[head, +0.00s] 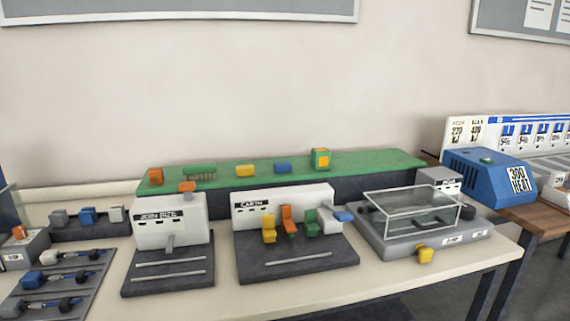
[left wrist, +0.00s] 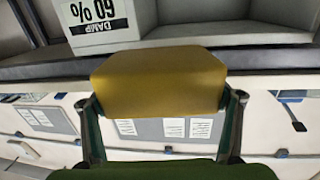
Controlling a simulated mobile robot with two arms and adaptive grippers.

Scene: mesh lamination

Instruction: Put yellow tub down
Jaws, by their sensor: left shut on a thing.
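In the left wrist view a yellow tub (left wrist: 158,82) fills the middle of the picture. My left gripper (left wrist: 162,108) has a dark finger on each side of it and is shut on it. What is under the tub is hidden, so I cannot tell whether it touches a surface. Neither gripper shows in the head view. My right gripper is not in view.
The wrist picture is upside down; a white block labelled "60 % DAMP" (left wrist: 98,22) is close to the tub. The head view shows a crowded bench (head: 300,299), a clear-lidded chamber (head: 385,245), a green shelf (head: 380,160) and a blue heater (head: 470,172).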

